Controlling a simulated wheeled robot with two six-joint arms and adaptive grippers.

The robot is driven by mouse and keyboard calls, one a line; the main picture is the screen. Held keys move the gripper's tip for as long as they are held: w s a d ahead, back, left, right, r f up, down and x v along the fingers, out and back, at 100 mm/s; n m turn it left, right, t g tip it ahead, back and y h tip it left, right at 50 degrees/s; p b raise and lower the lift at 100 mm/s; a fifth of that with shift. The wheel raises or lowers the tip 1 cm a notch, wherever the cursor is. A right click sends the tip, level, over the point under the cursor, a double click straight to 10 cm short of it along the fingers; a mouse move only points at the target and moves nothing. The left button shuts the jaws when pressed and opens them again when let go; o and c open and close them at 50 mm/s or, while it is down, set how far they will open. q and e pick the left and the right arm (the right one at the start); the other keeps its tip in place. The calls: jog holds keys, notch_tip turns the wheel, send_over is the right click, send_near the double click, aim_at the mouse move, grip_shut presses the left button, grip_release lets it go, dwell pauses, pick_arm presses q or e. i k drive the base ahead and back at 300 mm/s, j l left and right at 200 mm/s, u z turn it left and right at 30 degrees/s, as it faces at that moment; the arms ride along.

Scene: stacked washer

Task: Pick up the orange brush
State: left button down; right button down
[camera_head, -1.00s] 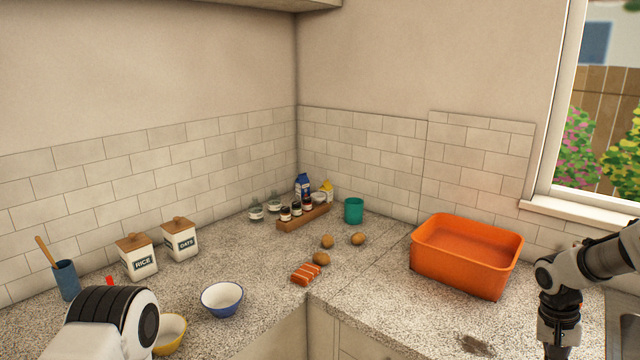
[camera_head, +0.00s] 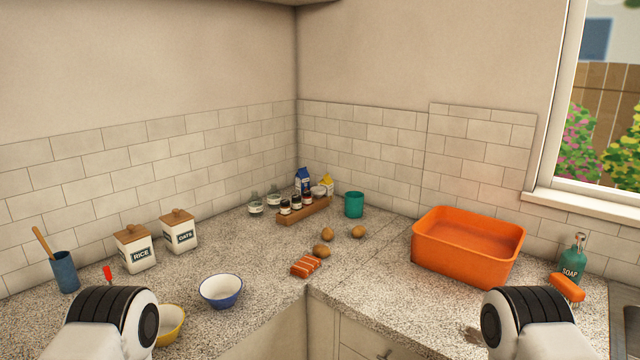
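The orange brush (camera_head: 567,287) lies on the speckled counter at the far right. It is in front of the green soap bottle (camera_head: 572,258) and to the right of the large orange tub (camera_head: 465,255). Its lower part is close to the white and black joint of my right arm in the picture, and I cannot tell whether some of it is hidden. Only upper links of my two arms show at the bottom left and bottom right.
A sink edge (camera_head: 625,300) lies right of the brush, and a window (camera_head: 600,120) is behind. Brown potatoes (camera_head: 358,231), a salmon piece (camera_head: 306,266), a blue bowl (camera_head: 221,291) and a teal cup (camera_head: 354,204) stand on the counter. The counter's inner corner is near the middle.

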aim_at(573, 294)
jog(key=z, duration=1.35)
jog(key=l+u, duration=0.45)
jog(key=k+l, duration=0.05)
